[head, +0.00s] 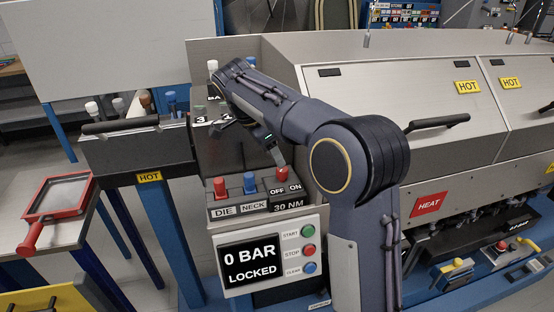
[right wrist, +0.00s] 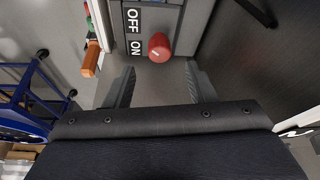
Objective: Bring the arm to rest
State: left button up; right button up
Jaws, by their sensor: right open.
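My right arm (head: 345,165) rises from the bottom of the head view, bends at a round joint and reaches left over the control panel. My right gripper (head: 252,146) is at its end, above the red knob (head: 282,175) on the OFF/ON block. In the right wrist view the gripper (right wrist: 160,88) is open, with the red knob (right wrist: 159,46) ahead of the gap between the fingers and nothing held. The knob stands next to the OFF and ON labels (right wrist: 133,34). My left gripper is not in view.
Red and blue knobs marked DIE (head: 220,188) and NECK (head: 250,183) stand left of the red knob. Below, a screen (head: 250,262) reads 0 BAR LOCKED beside several buttons. HOT-marked metal housings (head: 345,85) flank the arm. A red-framed tray (head: 62,196) lies at left.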

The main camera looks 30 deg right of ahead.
jog(key=shift+r, duration=0.15)
jog(key=shift+s, duration=0.1)
dwell(0.3)
jog(key=s+f+n+t+y, duration=0.2)
jog(key=s+n+y, duration=0.45)
jog(key=s, duration=0.75)
jog(key=s+a+f+n+t, duration=0.1)
jog(key=s+a+f+n, duration=0.1)
jog(key=s, duration=0.3)
jog(key=s+a+f+n+t+y, duration=0.1)
jog(key=s+a+f+n, duration=0.2)
jog(key=s+a+n, duration=0.1)
jog(key=s+a+f+n+t+y, duration=0.1)
jog(key=s+a+f+n, duration=0.1)
jog(key=s+n, duration=0.2)
jog(key=shift+s+a+f+t, duration=0.15)
jog(key=shift+s+a+t, duration=0.25)
jog(key=shift+s, duration=0.7)
